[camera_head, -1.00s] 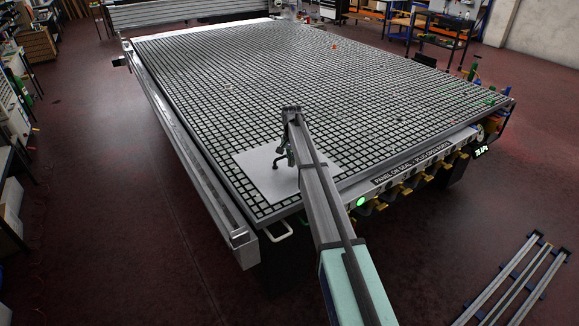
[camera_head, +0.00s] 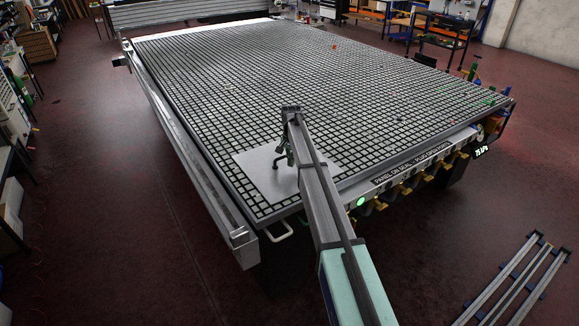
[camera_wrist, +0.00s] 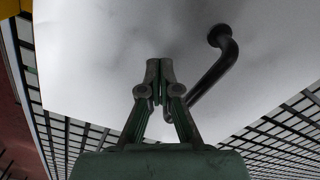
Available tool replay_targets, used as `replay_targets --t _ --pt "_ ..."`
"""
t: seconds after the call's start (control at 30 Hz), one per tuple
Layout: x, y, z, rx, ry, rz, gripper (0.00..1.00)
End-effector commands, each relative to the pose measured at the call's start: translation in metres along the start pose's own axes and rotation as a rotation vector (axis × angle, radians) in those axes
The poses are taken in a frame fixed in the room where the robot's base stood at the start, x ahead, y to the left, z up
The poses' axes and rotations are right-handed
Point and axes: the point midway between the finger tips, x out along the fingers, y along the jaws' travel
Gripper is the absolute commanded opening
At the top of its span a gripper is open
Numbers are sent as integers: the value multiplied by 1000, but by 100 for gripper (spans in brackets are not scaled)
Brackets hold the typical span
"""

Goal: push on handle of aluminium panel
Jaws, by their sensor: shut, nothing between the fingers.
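The aluminium panel (camera_head: 258,172) is a pale flat sheet lying on the near corner of the grid table; it also fills much of the wrist view (camera_wrist: 110,60). A dark bent handle (camera_wrist: 222,62) stands on the panel, and it shows small in the head view (camera_head: 278,162). My gripper (camera_wrist: 159,70) is shut and empty. In the wrist view its fingers are just left of the handle, and the right finger overlaps the handle's lower end. I cannot tell whether they touch. In the head view my arm partly hides the panel's right part.
The black-and-white grid table (camera_head: 330,90) stretches away behind the panel and is mostly clear. A metal rail (camera_head: 185,150) runs along its left edge. Gold-coloured fittings and a green light (camera_head: 361,201) line the front edge. Metal profiles (camera_head: 512,285) lie on the floor at lower right.

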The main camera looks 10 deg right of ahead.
Motion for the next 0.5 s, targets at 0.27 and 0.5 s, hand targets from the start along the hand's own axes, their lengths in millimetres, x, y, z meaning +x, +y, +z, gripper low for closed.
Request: replay_targets --t 0.27,0.5 --pt "0 -6 -4 0 0 0 0" --pt "0 -11 -6 0 0 0 0"
